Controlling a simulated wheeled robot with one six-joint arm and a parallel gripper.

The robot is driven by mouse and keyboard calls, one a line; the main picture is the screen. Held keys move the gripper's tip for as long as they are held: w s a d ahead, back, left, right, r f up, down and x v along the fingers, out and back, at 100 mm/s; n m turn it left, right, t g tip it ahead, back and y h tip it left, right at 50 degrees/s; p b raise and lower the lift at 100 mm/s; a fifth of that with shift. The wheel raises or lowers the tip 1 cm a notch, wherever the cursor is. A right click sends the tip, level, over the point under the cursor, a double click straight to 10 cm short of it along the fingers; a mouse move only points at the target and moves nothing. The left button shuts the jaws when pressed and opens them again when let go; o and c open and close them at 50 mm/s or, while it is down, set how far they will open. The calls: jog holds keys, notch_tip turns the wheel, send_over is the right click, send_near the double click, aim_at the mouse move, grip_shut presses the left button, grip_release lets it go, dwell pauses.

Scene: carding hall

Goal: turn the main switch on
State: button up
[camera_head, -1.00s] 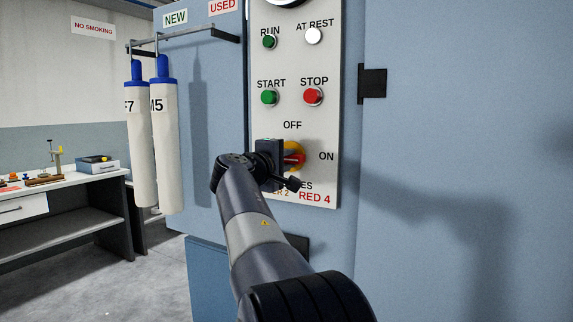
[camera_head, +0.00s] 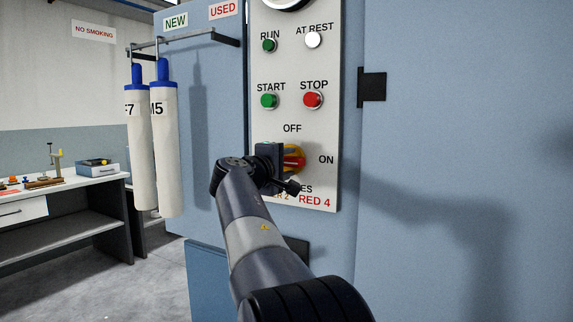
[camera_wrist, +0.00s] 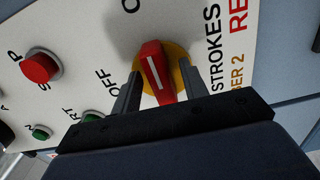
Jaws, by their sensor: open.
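The main switch is a red handle with a white line on a yellow disc (camera_wrist: 179,57); it also shows in the head view (camera_head: 300,161), partly hidden by my gripper. The handle (camera_wrist: 151,62) lies about level across the panel, one end toward the ON label (camera_head: 326,159). The OFF label (camera_head: 292,128) is above the disc. My gripper (camera_wrist: 158,92) is open, one finger on each side of the handle. Narrow gaps seem to show between fingers and handle; contact is hard to tell.
The green START button (camera_head: 269,101) and red STOP button (camera_head: 313,100) sit above the switch on the white panel (camera_head: 290,70). A black bracket (camera_head: 372,87) juts out at right. Two white hanging cylinders (camera_head: 164,150) and a workbench (camera_head: 70,190) are at left.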

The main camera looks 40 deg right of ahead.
jog(key=v, duration=1)
jog(key=shift+s+a+b, duration=0.15)
jog(key=shift+a+b, duration=0.2)
jog(key=shift+b, duration=0.05)
jog(key=p+x, duration=0.1)
jog(key=x, duration=1)
jog(key=shift+r, duration=0.1)
jog(key=shift+a, duration=0.1)
